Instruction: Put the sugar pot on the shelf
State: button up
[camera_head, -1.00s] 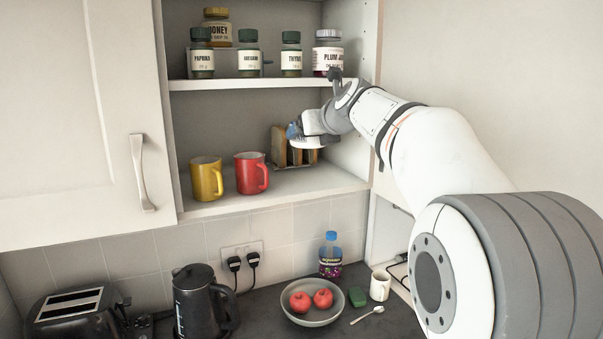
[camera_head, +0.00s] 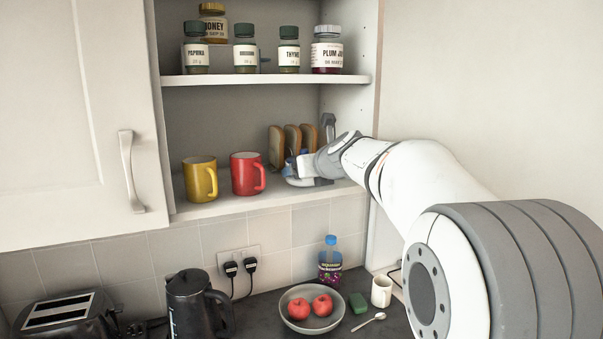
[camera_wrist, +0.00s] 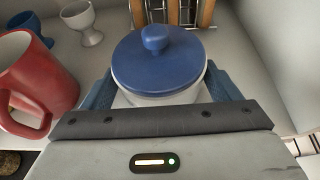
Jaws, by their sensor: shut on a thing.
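The sugar pot is white with a blue knobbed lid (camera_wrist: 158,60), upright between the two blue fingers of my gripper (camera_wrist: 160,86) in the wrist view. My gripper is shut on it. In the head view my gripper (camera_head: 303,171) is inside the open cupboard, low over the right part of the lower shelf (camera_head: 230,207). The pot is mostly hidden there by my gripper. I cannot tell whether its base touches the shelf.
A red mug (camera_head: 246,174) stands close to the left of my gripper, with a yellow mug (camera_head: 200,180) beyond it. A toast rack (camera_head: 292,146) stands just behind. Egg cups (camera_wrist: 79,22) show in the wrist view. Jars (camera_head: 327,50) line the upper shelf.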

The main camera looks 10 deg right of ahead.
jog(key=shift+f, duration=0.1)
jog(key=o, duration=1.1)
jog(key=shift+d, duration=0.1)
